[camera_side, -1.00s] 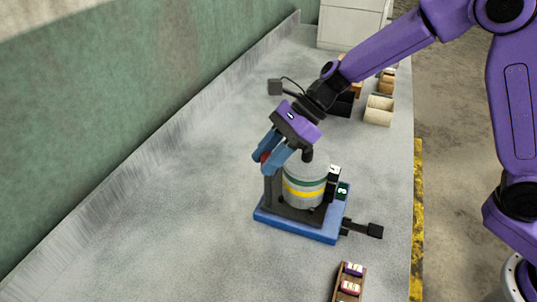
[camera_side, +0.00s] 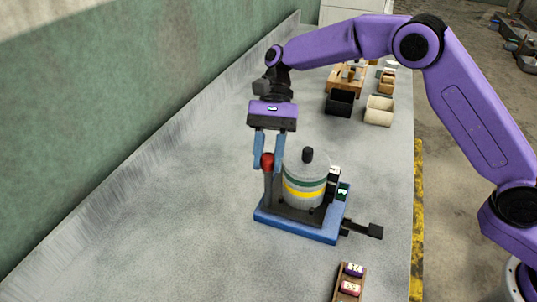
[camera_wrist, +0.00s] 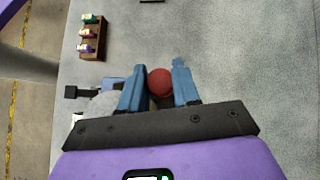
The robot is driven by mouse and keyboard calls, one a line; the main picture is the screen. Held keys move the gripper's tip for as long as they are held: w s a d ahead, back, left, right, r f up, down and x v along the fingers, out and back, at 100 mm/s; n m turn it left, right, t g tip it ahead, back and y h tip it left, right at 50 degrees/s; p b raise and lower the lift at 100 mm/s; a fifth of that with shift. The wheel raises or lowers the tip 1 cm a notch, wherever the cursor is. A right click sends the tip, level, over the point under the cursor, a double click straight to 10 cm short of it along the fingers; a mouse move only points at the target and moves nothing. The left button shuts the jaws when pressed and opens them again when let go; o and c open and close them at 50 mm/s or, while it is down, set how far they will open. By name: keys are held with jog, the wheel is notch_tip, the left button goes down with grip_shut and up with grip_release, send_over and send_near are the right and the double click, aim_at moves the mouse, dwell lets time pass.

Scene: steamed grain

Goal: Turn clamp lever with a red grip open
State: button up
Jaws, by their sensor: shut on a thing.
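The clamp lever's red grip (camera_side: 267,160) is a round knob on top of an upright dark post (camera_side: 267,187), left of a grey canister (camera_side: 305,178). The canister has green and yellow bands and a black knob on top. It stands on a blue base (camera_side: 300,227). My gripper (camera_side: 268,163) points down and is shut on the red grip, with a blue finger on each side. In the wrist view the red grip (camera_wrist: 160,82) lies between the fingertips (camera_wrist: 158,85). The lever below the grip is hidden there.
A black pedal-like part (camera_side: 368,230) sticks out right of the base. A small wooden rack (camera_side: 348,288) with labelled pieces stands at the front. A black bin (camera_side: 340,102) and a cream bin (camera_side: 379,110) are at the back. The bench left of the base is clear.

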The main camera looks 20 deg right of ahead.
jog(key=n+h, duration=0.1)
jog(key=n+g+h, duration=0.1)
jog(key=n, duration=0.1)
jog(key=n+h, duration=0.1)
jog(key=n, duration=0.1)
jog(key=shift+s+a+h, duration=0.2)
jog(key=shift+a+h, duration=0.05)
jog(key=shift+h, duration=0.15)
jog(key=shift+d+n+h, duration=0.1)
jog(key=shift+n+h, duration=0.5)
jog(key=shift+n, duration=0.2)
jog(key=shift+s+g, duration=0.1)
jog(key=shift+g, duration=0.2)
jog(key=o, duration=1)
jog(key=shift+o, duration=0.2)
jog(key=shift+d, duration=0.1)
jog(key=shift+w, duration=0.2)
